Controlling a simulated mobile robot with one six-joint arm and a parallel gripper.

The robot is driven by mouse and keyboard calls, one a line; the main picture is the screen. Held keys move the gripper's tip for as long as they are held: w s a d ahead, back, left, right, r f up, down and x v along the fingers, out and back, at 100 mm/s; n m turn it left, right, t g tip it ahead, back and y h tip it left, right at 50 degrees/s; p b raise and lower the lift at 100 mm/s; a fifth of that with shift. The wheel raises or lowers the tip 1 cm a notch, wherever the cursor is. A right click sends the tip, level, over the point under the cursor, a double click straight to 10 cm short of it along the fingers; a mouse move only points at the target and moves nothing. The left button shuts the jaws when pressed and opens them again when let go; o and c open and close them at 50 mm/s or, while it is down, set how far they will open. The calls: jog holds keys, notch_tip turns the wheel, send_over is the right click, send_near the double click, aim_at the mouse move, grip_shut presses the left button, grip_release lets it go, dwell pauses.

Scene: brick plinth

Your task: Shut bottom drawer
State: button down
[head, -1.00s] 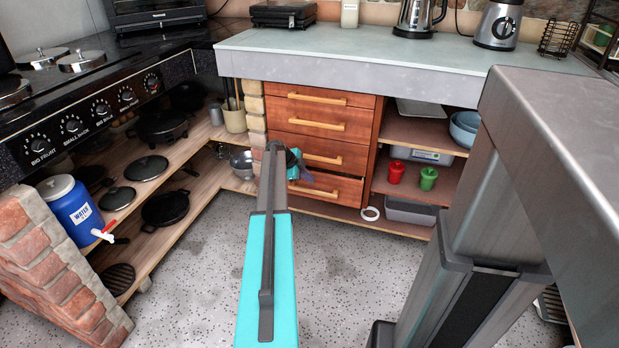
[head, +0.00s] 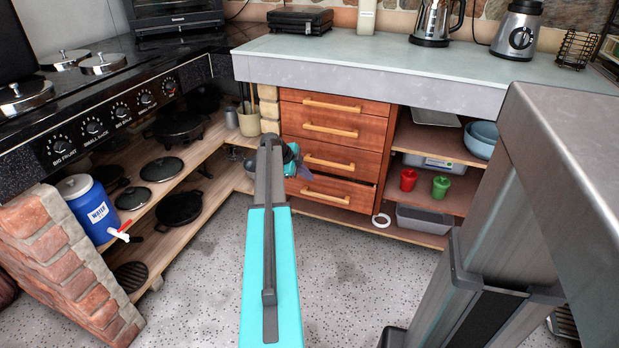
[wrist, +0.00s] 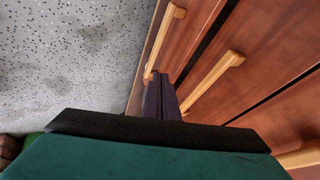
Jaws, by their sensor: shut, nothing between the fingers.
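The bottom drawer (head: 345,203) is the lowest of the wooden drawers with pale bar handles. In the head view its front stands slightly forward of the drawers above, so it looks a little open. My gripper (head: 302,172) is at the left part of its front, partly hidden behind my arm. In the wrist view the dark fingers (wrist: 160,85) are together and empty, close to the bottom drawer's front (wrist: 146,92), beside its handle (wrist: 164,40). I cannot tell whether they touch it. The handle of the drawer above (wrist: 215,85) lies to their right.
Open shelves right of the drawers hold a red cup (head: 408,180), a green cup (head: 440,187) and a grey bin (head: 422,218). A white ring (head: 381,220) lies by the drawer's right side. Pans sit on the left shelves. The speckled floor (head: 345,270) in front is clear.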

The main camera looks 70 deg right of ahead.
jog(key=c, duration=2.5)
grip_release()
jog(key=o, duration=0.7)
jog(key=shift+w+d, duration=0.1)
jog(key=shift+o, duration=0.4)
jog(key=shift+w+d+r+h, duration=0.1)
jog(key=shift+w+d+h, duration=0.1)
jog(key=shift+d+h, duration=0.1)
jog(key=w+d+r+n+t+h, duration=0.35)
jog(key=w+d+t+h, duration=0.2)
jog(key=w, duration=0.25)
jog(key=s+a+f+n+t+h+b, duration=0.2)
jog(key=s+a+f+t+h+b, duration=0.5)
jog(key=a, duration=0.4)
jog(key=s+a+f+m+g+y+b, duration=0.1)
jog(key=s+a+f+m+g+b, duration=0.1)
jog(key=s+f, duration=1)
jog(key=shift+s+a+f+b, duration=0.3)
jog(key=shift+a+f+b, duration=0.15)
jog(key=shift+a+f, duration=0.4)
